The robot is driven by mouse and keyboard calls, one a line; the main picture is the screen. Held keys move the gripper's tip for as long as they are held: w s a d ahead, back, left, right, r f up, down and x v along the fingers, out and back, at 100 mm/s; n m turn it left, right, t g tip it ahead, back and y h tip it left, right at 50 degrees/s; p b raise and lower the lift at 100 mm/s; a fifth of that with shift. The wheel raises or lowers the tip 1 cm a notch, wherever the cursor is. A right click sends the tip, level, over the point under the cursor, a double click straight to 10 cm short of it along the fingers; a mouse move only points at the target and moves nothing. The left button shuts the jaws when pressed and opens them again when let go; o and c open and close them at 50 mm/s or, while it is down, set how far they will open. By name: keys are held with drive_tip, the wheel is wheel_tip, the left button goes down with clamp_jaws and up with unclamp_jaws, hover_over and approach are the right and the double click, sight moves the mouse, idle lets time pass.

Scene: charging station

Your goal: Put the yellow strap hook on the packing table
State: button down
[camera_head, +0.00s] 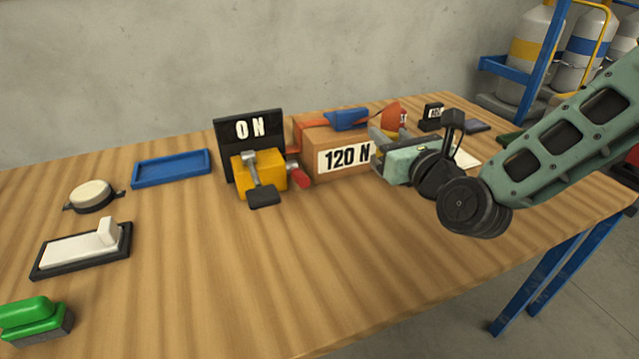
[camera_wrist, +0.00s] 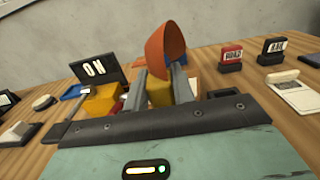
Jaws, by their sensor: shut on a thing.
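My gripper (camera_wrist: 160,88) is shut on a yellow block-like piece, the strap hook (camera_wrist: 160,94), which shows between the two grey fingers. A curved orange strap piece (camera_wrist: 165,50) rises above the fingers. In the head view my gripper (camera_head: 378,143) is at the right end of the cardboard box (camera_head: 316,163) labelled "120 N". The hook is mostly hidden there. The orange strap (camera_head: 295,140) runs over the box, with a blue buckle (camera_head: 345,119) on top. The wooden packing table (camera_head: 240,270) lies beneath.
A yellow clamp device (camera_head: 270,178) with a red knob stands before the black "ON" sign (camera_head: 248,128), left of the box. A blue tray (camera_head: 171,167) and switches are further left. Small labelled blocks (camera_wrist: 231,57) stand right. The front middle of the table is clear.

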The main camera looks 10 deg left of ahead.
wheel_tip(320, 180, down, 10)
drive_tip(key=shift+r+b, duration=0.1)
drive_tip(key=shift+b, duration=0.4)
drive_tip(key=c, duration=1.2)
unclamp_jaws()
drive_tip(key=shift+f, duration=0.2)
drive_tip(key=shift+o, duration=0.2)
drive_tip(key=shift+r, duration=0.2)
drive_tip(key=v, duration=0.6)
drive_tip(key=p+v, duration=0.1)
drive_tip(key=v, duration=0.3)
drive_tip(key=shift+s+d+r, duration=0.1)
drive_tip(key=shift+r, duration=0.2)
drive_tip(key=shift+s+d+f+p, duration=0.3)
drive_tip(key=shift+s+d+p, duration=0.35)
drive_tip(key=shift+p, duration=0.6)
